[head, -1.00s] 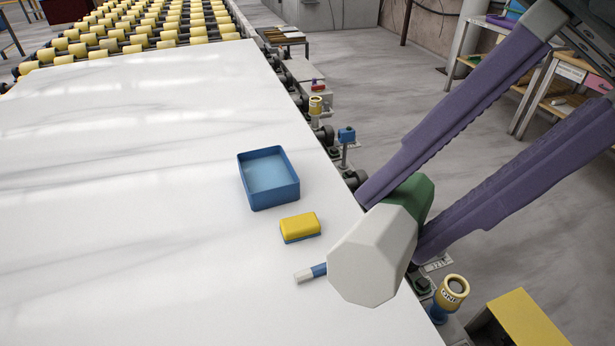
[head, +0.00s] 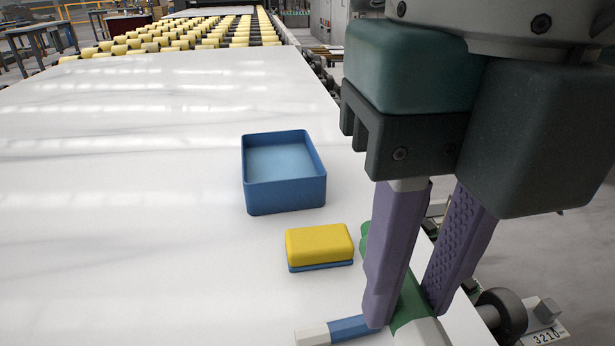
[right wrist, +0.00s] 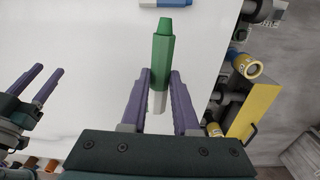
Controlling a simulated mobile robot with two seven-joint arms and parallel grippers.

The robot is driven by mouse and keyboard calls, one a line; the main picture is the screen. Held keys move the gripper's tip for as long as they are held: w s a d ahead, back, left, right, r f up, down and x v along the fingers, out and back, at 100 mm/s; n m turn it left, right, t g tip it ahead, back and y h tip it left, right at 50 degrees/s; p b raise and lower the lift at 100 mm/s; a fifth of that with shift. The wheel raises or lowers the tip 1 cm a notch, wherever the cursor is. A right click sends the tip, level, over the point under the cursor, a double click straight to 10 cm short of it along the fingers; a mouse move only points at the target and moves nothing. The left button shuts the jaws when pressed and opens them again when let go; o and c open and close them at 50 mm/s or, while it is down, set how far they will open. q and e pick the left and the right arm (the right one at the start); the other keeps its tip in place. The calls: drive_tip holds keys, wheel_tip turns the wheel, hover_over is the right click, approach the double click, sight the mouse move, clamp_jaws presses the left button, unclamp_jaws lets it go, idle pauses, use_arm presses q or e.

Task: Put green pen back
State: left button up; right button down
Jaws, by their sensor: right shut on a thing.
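The green pen (right wrist: 161,62), green with a whitish end, is between the purple fingers of my right gripper (right wrist: 160,92), which is shut on it. In the head view my right gripper (head: 405,300) is at the slab's right edge, and its near finger hides part of the green pen (head: 411,300). I cannot tell if the pen touches the slab. A blue-and-white pen (head: 350,328) lies on the slab just left of the fingers. My left gripper (right wrist: 32,95) shows at the left of the right wrist view, fingers apart and empty.
An open blue tray (head: 284,195), looking empty, stands on the white slab (head: 130,200). A yellow and blue block (head: 319,243) lies between tray and blue pen. The slab's left side is clear. Rollers (head: 190,35) lie beyond it.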

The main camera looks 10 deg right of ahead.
use_arm(q)
drive_tip(key=f+b, duration=0.3)
drive_tip(key=shift+s+a+f, duration=0.15)
drive_tip(key=shift+a+f, duration=0.05)
drive_tip(key=shift+f, duration=0.1)
use_arm(e)
wheel_tip(320, 180, down, 15)
drive_tip(key=shift+s+r, duration=0.1)
use_arm(q)
drive_tip(key=shift+d+f+b, duration=0.1)
drive_tip(key=shift+f+b, duration=0.6)
drive_tip(key=shift+b, duration=0.1)
use_arm(e)
wheel_tip(320, 180, down, 5)
drive_tip(key=shift+f, duration=0.1)
drive_tip(key=c, duration=0.7)
unclamp_jaws()
drive_tip(key=shift+o, duration=0.2)
